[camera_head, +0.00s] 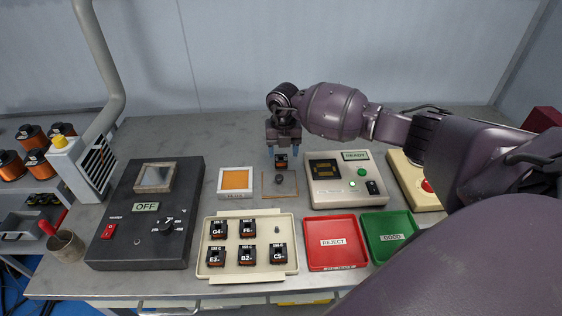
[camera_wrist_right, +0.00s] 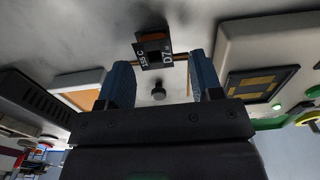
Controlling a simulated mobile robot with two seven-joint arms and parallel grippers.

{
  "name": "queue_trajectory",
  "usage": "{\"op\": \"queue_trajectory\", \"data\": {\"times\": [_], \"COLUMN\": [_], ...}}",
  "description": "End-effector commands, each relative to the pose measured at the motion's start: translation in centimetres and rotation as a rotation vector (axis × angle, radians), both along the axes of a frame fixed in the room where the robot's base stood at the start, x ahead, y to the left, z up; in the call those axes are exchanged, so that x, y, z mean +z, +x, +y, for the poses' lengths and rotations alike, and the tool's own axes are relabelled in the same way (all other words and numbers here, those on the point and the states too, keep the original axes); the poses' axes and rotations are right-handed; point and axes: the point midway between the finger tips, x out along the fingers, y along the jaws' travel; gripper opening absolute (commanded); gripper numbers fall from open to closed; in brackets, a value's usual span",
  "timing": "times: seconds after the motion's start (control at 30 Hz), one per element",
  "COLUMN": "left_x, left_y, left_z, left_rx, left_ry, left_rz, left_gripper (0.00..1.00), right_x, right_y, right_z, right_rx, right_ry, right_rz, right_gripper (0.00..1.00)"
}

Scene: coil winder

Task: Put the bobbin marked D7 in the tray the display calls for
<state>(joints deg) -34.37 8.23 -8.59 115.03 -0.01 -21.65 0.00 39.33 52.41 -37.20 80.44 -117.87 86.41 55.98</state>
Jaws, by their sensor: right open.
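The bobbin marked D7 (camera_wrist_right: 153,52) is dark with copper winding and shows between the fingertips of my right gripper (camera_wrist_right: 160,80). In the head view the bobbin (camera_head: 281,162) is between the blue fingers of the right gripper (camera_head: 282,157). The fingers are open, with gaps beside the bobbin; whether it rests on anything is unclear. The tester's display (camera_head: 326,168) has faint amber digits I cannot read; a READY sign (camera_head: 355,155) and green lamp are beside it. The red REJECT tray (camera_head: 335,260) and green GOOD tray (camera_head: 391,252) are empty. My left gripper is not in view.
A cream tray (camera_head: 210,268) holds several bobbins and one empty place. A dark OFF box (camera_head: 125,225) stands left. A cream box with a red button (camera_head: 427,186) stands right.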

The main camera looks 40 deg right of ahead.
Motion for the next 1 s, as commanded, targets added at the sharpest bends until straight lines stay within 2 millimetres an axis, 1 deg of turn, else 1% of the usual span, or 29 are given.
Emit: {"op": "queue_trajectory", "data": {"times": [0.03,0.1,0.2,0.47,0.7,0.77,1.0], "left_x": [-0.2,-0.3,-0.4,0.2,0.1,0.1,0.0], "left_y": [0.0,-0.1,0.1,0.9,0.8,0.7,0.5], "left_z": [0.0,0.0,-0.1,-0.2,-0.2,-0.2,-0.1], "left_rx": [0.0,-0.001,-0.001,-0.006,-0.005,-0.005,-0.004], "left_ry": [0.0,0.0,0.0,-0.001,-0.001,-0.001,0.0], "left_rz": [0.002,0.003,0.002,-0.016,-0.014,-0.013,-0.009], "left_gripper": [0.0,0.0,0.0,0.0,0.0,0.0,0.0], "right_x": [-1.0,-2.1,-3.0,-3.2,-3.2,-3.2,-3.0], "right_y": [0.0,0.0,0.0,0.1,0.0,0.0,0.1], "right_z": [0.1,0.1,0.1,0.0,0.1,0.1,0.0], "right_rx": [-0.001,0.0,-0.001,0.0,0.0,0.0,0.0], "right_ry": [0.001,0.001,0.0,-0.001,0.0,0.0,-0.001], "right_rz": [0.004,0.004,0.002,-0.001,0.0,0.0,-0.001], "right_gripper": [0.6,0.6,0.6,0.6,0.23,0.14,0.13]}}
